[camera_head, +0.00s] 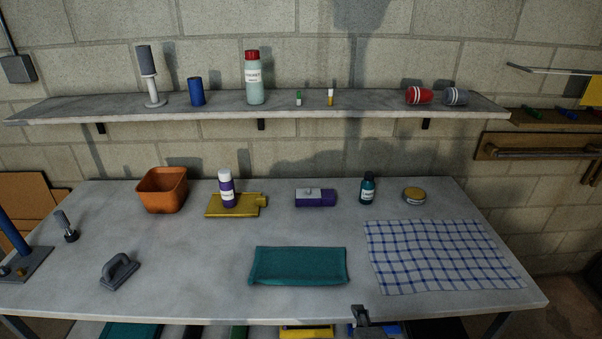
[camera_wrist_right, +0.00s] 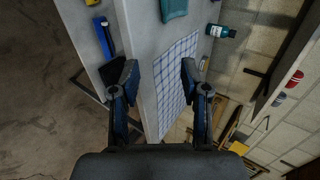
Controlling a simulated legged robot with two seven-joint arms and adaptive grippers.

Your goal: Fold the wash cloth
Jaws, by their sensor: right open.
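A blue-and-white checked cloth (camera_head: 440,256) lies flat and spread out on the right part of the table. It also shows between the fingers in the right wrist view (camera_wrist_right: 174,80). A teal cloth (camera_head: 298,266) lies as a flat rectangle near the front middle; its edge shows in the right wrist view (camera_wrist_right: 173,9). I cannot tell which one is the wash cloth. My left gripper is not in view.
The grey table (camera_head: 200,285) has bare room at front left. An orange bin (camera_head: 163,190), a purple bottle (camera_head: 227,190), a teal bottle (camera_head: 368,188) and a round tin (camera_head: 414,195) stand along the back. A shelf (camera_head: 280,112) hangs above.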

